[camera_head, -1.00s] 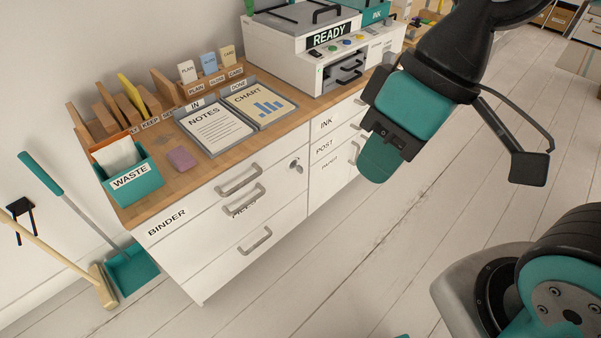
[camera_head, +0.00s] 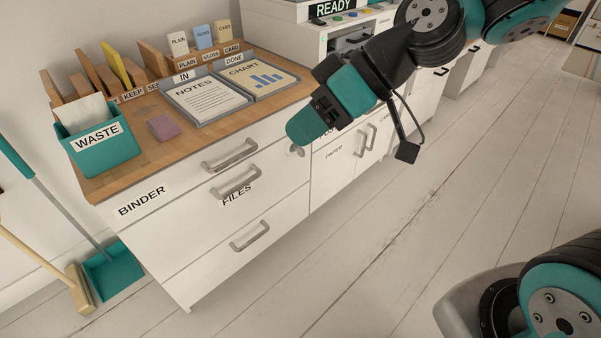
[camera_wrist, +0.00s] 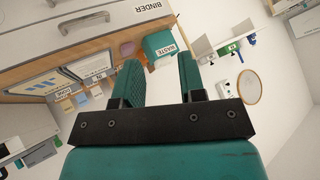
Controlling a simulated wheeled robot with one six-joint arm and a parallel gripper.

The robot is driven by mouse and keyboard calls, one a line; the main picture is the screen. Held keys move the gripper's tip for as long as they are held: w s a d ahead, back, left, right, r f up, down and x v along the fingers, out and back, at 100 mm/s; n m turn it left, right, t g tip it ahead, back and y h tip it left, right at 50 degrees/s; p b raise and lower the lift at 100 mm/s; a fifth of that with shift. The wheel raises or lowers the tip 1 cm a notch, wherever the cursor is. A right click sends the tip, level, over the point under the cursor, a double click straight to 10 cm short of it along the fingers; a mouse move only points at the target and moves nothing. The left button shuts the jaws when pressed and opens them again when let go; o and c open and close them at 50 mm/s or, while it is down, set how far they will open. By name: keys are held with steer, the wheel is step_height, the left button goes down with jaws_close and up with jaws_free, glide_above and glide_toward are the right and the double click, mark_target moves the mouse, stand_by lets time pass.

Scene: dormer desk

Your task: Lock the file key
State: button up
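The file key (camera_head: 297,152) is a small grey metal piece in the white front of the desk cabinet, near the right end of the top drawers. It is partly hidden by my gripper, and how it is turned cannot be made out. The drawer labelled FILES (camera_head: 262,188) is shut, to the left and below it. My gripper (camera_head: 297,130) is in front of the cabinet, just above the key in the picture; contact cannot be told. In the wrist view my gripper (camera_wrist: 160,60) has its two teal fingers apart with nothing between them. The key is not visible there.
The BINDER drawer (camera_head: 170,195) is shut. On the wooden top (camera_head: 140,150) are a teal WASTE bin (camera_head: 105,155), a purple block (camera_head: 163,127) and NOTES and CHART trays. A broom and dustpan (camera_head: 115,272) stand at the left. The floor in front is clear.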

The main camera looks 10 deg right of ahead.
steer(key=w+d+f+t+y+b, duration=0.1)
steer(key=w+f+b, duration=0.35)
steer(key=f, duration=0.25)
steer(key=w+f+t+y+b, duration=0.1)
steer(key=w+f+t+b, duration=0.1)
steer(key=w+f+b, duration=0.3)
steer(key=m+t+h+b, duration=0.2)
steer(key=m+t+b, duration=0.2)
steer(key=t+b, duration=0.65)
glide_toward(304, 153)
steer(key=p, duration=0.1)
steer(key=b+x, duration=0.2)
steer(key=x, duration=0.9)
steer(key=shift+w+a, duration=0.1)
steer(key=shift+w, duration=0.25)
steer(key=shift+c, duration=0.2)
jaws_close()
